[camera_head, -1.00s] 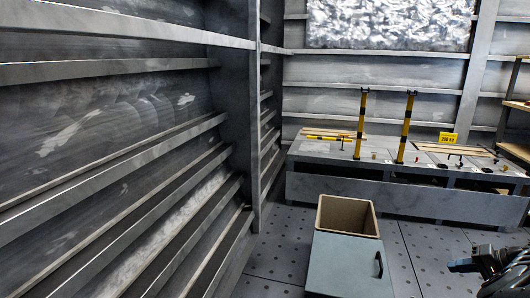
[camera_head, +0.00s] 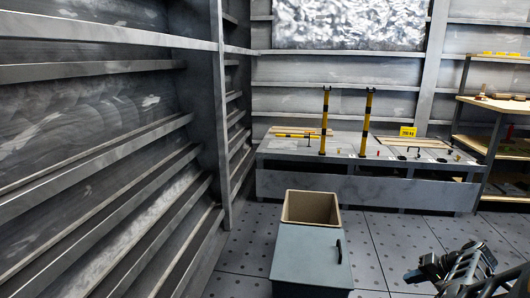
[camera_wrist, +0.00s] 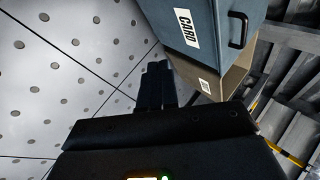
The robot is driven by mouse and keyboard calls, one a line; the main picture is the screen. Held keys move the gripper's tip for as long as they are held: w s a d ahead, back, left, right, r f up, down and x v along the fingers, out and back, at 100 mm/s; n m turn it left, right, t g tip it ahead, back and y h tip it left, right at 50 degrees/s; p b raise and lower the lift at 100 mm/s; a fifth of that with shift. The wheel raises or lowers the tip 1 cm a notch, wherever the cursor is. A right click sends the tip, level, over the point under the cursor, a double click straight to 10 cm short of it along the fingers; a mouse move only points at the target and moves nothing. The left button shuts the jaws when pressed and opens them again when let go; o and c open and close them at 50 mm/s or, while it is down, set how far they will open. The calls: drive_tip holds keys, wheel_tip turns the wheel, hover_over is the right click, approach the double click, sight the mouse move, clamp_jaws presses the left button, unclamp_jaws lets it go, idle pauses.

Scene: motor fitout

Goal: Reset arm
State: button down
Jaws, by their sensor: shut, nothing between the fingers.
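My gripper (camera_wrist: 157,84) shows in the wrist view as two dark fingers lying together, with nothing between them. It is over the perforated floor, beside a blue-grey box (camera_wrist: 205,22) that has a white "CARD" label and a black handle. In the head view, part of my dark arm (camera_head: 462,268) shows at the lower right, low over the floor and right of the blue-grey box (camera_head: 310,257). A gap of floor shows between them.
An open tan bin (camera_head: 311,208) stands behind the blue-grey box. A long grey bench (camera_head: 355,187) with two yellow-black posts is at the back. Ribbed wall (camera_head: 95,150) fills the left. Wooden shelves (camera_head: 497,105) stand at the right. Floor between bench and arm is clear.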

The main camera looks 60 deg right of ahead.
drive_tip(key=w+a+f+n+g+h, duration=0.1)
drive_tip(key=w+a+f+n+g, duration=0.15)
drive_tip(key=a+f, duration=0.45)
drive_tip(key=w+a+f+n+g+h, duration=0.2)
drive_tip(key=w+a+f, duration=0.15)
drive_tip(key=a, duration=0.75)
drive_tip(key=w+a+r+n+t+h, duration=0.15)
drive_tip(key=a+r+n, duration=0.35)
drive_tip(key=a, duration=0.6)
drive_tip(key=w+a+r+n+t, duration=0.25)
drive_tip(key=a+r, duration=0.35)
drive_tip(key=a, duration=0.4)
drive_tip(key=s+a+r+n+t+y, duration=0.2)
drive_tip(key=a+r+n+t+y, duration=0.15)
drive_tip(key=a+r, duration=0.75)
drive_tip(key=s+a+r+n+t+y, duration=0.3)
drive_tip(key=a+r, duration=0.5)
drive_tip(key=r, duration=0.6)
wheel_tip(320, 180, up, 24)
drive_tip(key=p, duration=2.4)
drive_tip(key=shift+w+d+f+m+t+h, duration=0.15)
drive_tip(key=shift+w+d+m+t+h, duration=0.2)
drive_tip(key=shift+w+t+h, duration=0.05)
